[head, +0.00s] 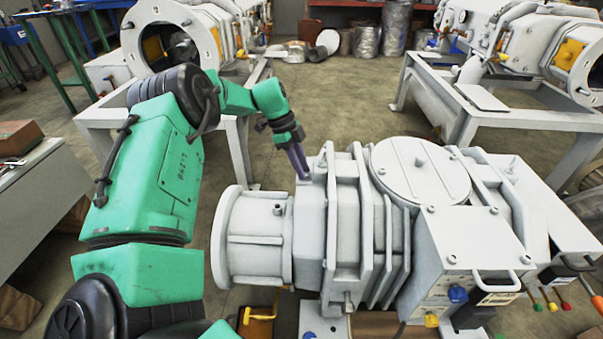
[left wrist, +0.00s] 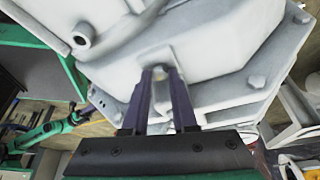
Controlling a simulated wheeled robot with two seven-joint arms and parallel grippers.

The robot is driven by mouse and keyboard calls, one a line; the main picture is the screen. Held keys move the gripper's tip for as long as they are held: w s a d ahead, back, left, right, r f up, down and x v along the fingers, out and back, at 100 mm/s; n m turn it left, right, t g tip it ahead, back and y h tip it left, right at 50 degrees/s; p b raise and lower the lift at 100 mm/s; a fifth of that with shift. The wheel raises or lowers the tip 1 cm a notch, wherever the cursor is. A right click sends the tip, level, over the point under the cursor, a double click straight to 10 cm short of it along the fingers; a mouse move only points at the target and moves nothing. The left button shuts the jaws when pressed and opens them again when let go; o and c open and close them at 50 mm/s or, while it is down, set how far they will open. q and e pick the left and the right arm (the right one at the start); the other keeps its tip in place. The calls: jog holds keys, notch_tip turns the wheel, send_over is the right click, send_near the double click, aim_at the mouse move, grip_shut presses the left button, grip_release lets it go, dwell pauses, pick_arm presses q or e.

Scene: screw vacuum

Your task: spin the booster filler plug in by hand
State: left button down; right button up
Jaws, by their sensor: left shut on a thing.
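The booster (head: 345,210) is a large pale grey ribbed machine body in the middle of the head view. My left gripper (head: 303,178) reaches down to its upper left part, with its dark purple fingers close to the casing. In the left wrist view, the fingers (left wrist: 167,76) are shut on a small pale plug (left wrist: 161,74) at the casing face. The fingers and blur hide most of the plug, so its thread and how deep it sits cannot be told. My right gripper does not show.
A box with a handle (head: 468,262) and coloured levers stand at the booster's right. Other pale machines (head: 185,35) stand on grey stands behind. A grey bench (head: 40,200) is at the left. Open floor (head: 340,105) lies behind the booster.

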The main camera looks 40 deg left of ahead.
pick_arm(q)
jog(key=shift+w+m+g+b, duration=0.1)
jog(key=shift+m+g+b, duration=0.35)
jog(key=shift+m, duration=0.45)
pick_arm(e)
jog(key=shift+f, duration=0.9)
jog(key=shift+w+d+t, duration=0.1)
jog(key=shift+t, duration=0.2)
pick_arm(q)
jog(key=c, duration=0.7)
grip_release()
jog(key=shift+r, duration=0.1)
